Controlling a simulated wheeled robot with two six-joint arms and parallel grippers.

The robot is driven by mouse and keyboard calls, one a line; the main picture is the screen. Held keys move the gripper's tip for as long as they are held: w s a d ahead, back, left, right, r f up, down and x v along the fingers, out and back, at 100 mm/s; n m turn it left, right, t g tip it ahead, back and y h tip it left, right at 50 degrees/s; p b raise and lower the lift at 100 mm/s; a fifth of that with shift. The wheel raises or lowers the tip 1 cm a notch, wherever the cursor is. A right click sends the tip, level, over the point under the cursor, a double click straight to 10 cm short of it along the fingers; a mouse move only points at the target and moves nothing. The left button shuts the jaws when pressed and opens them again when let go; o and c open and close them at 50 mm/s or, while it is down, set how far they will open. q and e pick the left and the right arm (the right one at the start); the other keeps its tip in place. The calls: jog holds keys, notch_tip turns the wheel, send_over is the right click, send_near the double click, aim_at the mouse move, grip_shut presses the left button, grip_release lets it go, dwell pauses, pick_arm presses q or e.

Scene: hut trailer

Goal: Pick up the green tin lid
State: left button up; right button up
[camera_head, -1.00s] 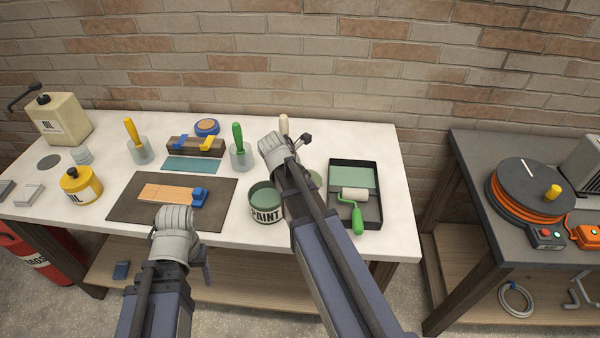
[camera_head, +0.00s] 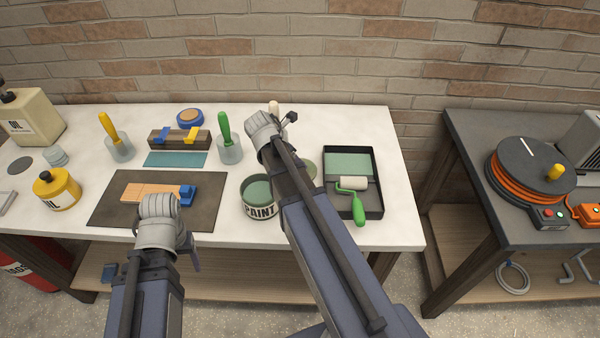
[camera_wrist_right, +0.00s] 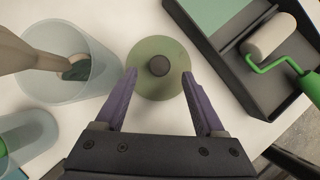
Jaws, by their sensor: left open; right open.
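The green tin lid (camera_wrist_right: 148,88) is a round olive-green disc with a dark knob at its centre. It lies flat on the white table in the right wrist view. In the head view only its edge (camera_head: 311,169) shows, behind my right arm. My right gripper (camera_wrist_right: 159,72) is open, with its two purple fingers on either side of the lid. I cannot tell how high the fingers are above it.
The paint tin (camera_head: 261,210) stands left of the lid. A black roller tray (camera_head: 368,211) with a green-handled roller (camera_head: 357,205) lies just right of it. A clear cup (camera_wrist_right: 109,72) holding a tool stands close on the left in the wrist view.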

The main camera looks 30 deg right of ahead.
jog(key=shift+b+x, duration=2.25)
jog(key=shift+x, duration=0.35)
jog(key=shift+r, duration=0.15)
jog(key=shift+w+d, duration=0.1)
jog(key=shift+c, duration=0.2)
grip_shut()
